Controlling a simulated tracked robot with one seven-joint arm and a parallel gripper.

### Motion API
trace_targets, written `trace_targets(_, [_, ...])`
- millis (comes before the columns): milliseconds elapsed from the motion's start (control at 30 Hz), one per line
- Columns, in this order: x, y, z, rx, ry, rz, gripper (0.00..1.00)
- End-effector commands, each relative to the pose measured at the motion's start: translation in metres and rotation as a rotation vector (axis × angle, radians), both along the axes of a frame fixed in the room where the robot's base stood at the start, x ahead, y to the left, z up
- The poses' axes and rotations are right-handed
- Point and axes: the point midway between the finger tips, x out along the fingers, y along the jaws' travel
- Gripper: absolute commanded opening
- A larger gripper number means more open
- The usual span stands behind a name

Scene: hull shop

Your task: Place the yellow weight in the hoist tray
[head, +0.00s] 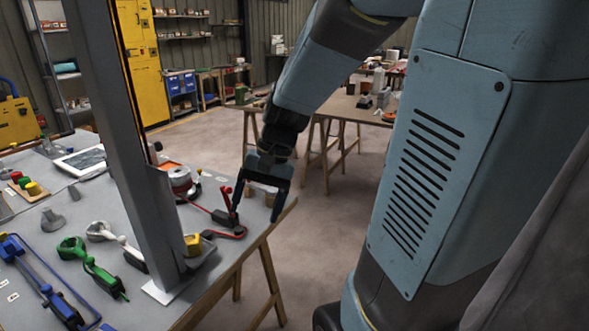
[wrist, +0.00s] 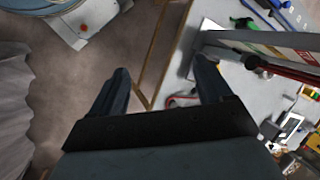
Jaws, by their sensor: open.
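A yellow block, which looks like the yellow weight (head: 192,244), sits at the foot of a grey upright post. It appears to be in or against a small grey tray (head: 203,256), partly hidden by the post; I cannot tell if this is the hoist tray. Another yellow piece (head: 33,188) stands with red and green ones on a small wooden board further left. My gripper (head: 257,214) is open and empty, pointing down by the bench's right edge, apart from both yellow pieces. In the wrist view, my gripper (wrist: 162,70) has nothing between its fingers.
The grey post (head: 128,150) rises from the bench (head: 85,215). A red-handled tool (head: 227,205) lies near my gripper. Green (head: 90,262) and blue (head: 45,285) clamps lie at the front left. Bare floor (head: 300,240) lies right of the bench.

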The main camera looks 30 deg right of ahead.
Motion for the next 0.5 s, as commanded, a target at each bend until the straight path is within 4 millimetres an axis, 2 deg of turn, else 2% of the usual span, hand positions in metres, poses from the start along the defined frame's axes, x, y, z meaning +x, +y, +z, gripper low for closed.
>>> trace_targets(500, [-0.051,-0.036,0.076,-0.354,-0.448,0.225,0.79])
